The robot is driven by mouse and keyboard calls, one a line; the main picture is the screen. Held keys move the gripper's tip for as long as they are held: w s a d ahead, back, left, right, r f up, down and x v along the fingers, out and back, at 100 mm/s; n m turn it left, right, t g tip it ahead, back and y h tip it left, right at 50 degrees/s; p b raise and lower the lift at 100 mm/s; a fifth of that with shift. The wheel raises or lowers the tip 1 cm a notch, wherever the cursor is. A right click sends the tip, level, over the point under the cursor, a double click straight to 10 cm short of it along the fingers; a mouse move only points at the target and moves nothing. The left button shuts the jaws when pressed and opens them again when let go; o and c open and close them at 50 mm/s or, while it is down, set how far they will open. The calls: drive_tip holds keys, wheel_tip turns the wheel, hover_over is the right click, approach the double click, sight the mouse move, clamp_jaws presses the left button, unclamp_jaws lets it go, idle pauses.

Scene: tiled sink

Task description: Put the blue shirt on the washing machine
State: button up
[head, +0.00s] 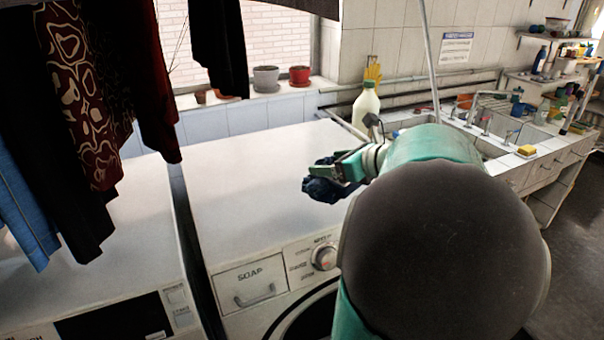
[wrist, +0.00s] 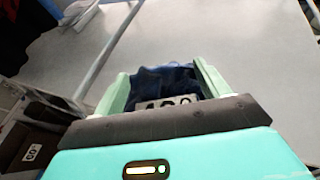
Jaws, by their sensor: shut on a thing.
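The blue shirt is a small crumpled dark blue bundle (head: 328,186) in the head view, held at the end of my arm. My gripper (head: 345,168) is shut on it, over the white top of the washing machine (head: 240,195). In the wrist view the shirt (wrist: 168,80) lies between the two green fingers of my gripper (wrist: 160,88). The white machine top spreads behind it. I cannot tell whether the shirt touches the top. My arm hides the machine's right side.
A second white machine (head: 110,245) stands at the left. Dark and patterned clothes (head: 85,100) hang above it. A bottle (head: 366,107) stands behind my gripper. Flower pots (head: 299,76) sit on the window sill. A sink counter (head: 500,155) is at the right. The machine top's left part is clear.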

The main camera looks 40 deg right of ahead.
sight(332, 160)
drive_tip(key=w, duration=0.1)
drive_tip(key=w+d+f, duration=0.2)
drive_tip(key=w, duration=0.1)
drive_tip(key=shift+f, duration=0.1)
drive_tip(key=shift+w+d+f, duration=0.45)
drive_tip(key=shift+w+f, duration=0.45)
drive_tip(key=shift+f, duration=0.65)
drive_tip(key=shift+w+d+f, duration=0.45)
drive_tip(key=shift+w+f, duration=0.4)
drive_tip(key=shift+f, duration=0.7)
drive_tip(key=shift+w+d+f, duration=0.45)
drive_tip(key=shift+w+f, duration=0.45)
drive_tip(key=shift+f, duration=0.65)
drive_tip(key=shift+f, duration=0.15)
drive_tip(key=o, duration=1.1)
